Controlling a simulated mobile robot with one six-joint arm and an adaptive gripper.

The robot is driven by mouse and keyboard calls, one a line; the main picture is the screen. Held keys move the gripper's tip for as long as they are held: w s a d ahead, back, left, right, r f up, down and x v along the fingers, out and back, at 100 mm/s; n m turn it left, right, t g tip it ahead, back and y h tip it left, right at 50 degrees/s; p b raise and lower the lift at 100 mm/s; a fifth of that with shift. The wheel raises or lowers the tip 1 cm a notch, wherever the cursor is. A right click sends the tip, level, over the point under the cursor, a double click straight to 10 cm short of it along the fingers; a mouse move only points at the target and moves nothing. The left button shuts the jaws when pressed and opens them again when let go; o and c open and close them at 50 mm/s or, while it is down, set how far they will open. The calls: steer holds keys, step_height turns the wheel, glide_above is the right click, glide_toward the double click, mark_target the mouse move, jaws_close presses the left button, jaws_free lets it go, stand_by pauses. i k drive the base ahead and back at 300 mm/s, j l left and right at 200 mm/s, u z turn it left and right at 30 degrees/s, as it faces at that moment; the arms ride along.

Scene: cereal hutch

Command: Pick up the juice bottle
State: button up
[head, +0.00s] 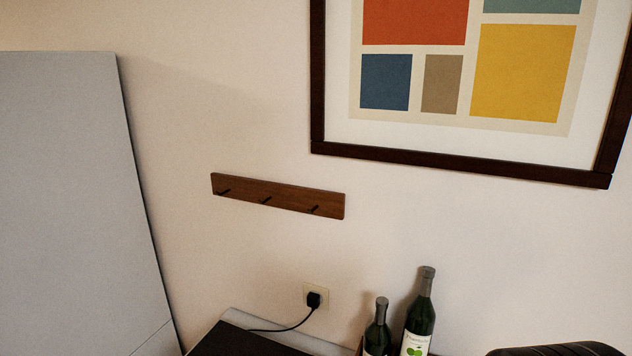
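Two dark green bottles with grey caps and pale labels stand at the bottom edge of the head view. The taller bottle (420,315) is on the right, and its label carries a green fruit picture. The shorter bottle (378,330) stands just left of it. Their lower parts are cut off by the frame. I cannot tell from the labels whether either one is the juice bottle. My gripper is not in view.
A dark surface (235,342) lies at the bottom, with a plug and cord (313,301) at the wall behind it. A wooden hook rail (278,196) and a framed picture (455,167) hang above. A grey panel (75,200) stands at left. A dark ridged object (558,349) shows at bottom right.

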mark_target(420, 315)
steer(key=j+z, duration=0.4)
steer(key=i+j+z, duration=0.1)
steer(key=j+z, duration=0.25)
steer(key=l, duration=0.1)
